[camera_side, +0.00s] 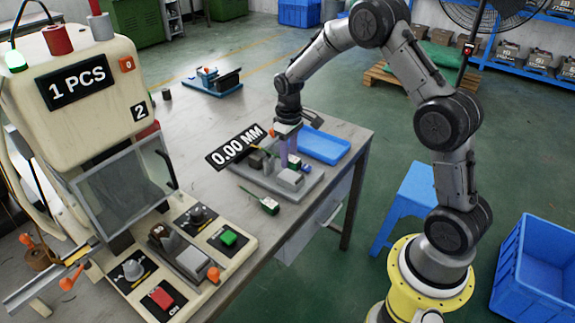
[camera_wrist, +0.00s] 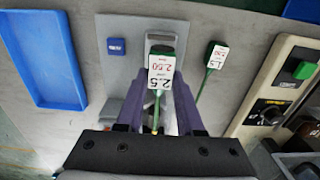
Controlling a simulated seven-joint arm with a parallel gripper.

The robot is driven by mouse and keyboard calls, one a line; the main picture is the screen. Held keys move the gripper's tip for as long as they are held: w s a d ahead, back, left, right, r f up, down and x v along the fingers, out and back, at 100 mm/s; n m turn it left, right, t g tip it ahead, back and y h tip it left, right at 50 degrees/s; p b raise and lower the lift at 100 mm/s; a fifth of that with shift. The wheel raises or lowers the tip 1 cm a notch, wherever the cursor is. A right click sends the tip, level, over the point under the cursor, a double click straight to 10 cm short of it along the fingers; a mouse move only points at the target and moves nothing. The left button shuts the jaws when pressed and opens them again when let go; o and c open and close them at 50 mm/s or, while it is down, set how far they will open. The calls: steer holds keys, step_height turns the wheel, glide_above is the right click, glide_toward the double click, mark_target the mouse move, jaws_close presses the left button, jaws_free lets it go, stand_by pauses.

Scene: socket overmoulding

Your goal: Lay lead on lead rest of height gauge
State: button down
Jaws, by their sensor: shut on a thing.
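My gripper (camera_side: 288,158) is low over the grey base plate of the height gauge (camera_side: 252,176), whose display (camera_side: 236,147) reads 0.00 MM. In the wrist view the two purple fingers (camera_wrist: 157,100) flank a thin yellow-green lead (camera_wrist: 155,118) with a green end (camera_wrist: 163,50) and a white tag marked 2.5 and 2.50. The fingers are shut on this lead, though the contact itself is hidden. The tagged end reaches out beyond the fingertips over the plate. The lead rest is hidden, so I cannot tell whether the lead touches it.
A second green-ended piece (camera_side: 269,205) with a tag lies on the bench beside the gauge. A blue tray (camera_side: 322,144) lies behind the gauge. The machine's control panel (camera_side: 188,240) stands at lower left, and a blue fixture (camera_side: 211,82) sits farther back. Bare bench (camera_side: 190,125) lies between.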

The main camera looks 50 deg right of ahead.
steer(key=shift+w+f, duration=0.15)
steer(key=shift+f, duration=0.05)
steer(key=shift+w+f, duration=0.15)
steer(key=shift+f, duration=1.55)
steer(key=shift+f, duration=0.15)
steer(key=c, duration=0.5)
jaws_free()
steer(key=shift+c, duration=0.2)
